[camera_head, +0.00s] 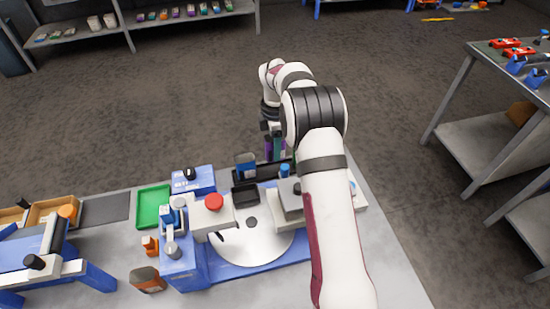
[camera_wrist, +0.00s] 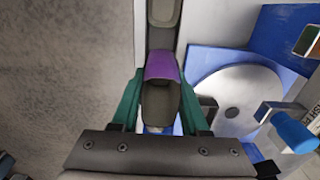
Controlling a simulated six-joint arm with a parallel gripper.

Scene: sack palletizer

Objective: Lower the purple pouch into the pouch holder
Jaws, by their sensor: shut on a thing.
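The purple pouch (camera_wrist: 161,66) is between the teal fingers of my gripper (camera_wrist: 160,80) in the wrist view. Its near part shows as a dark oval. In the head view, my gripper (camera_head: 274,148) and the purple pouch (camera_head: 268,149) are above the back edge of the bench, partly hidden by my arm. A long dark tray (camera_head: 270,172), which seems to be the pouch holder, lies below there; it also shows as a grey strip in the wrist view (camera_wrist: 163,35). I cannot tell whether the pouch touches it.
A white disc (camera_head: 255,243) on a blue base stands in front. A blue item (camera_head: 245,163), a black box (camera_head: 245,194) and a red button (camera_head: 214,201) stand close to the left. A green tray (camera_head: 153,206) is farther left. Floor lies behind the bench.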

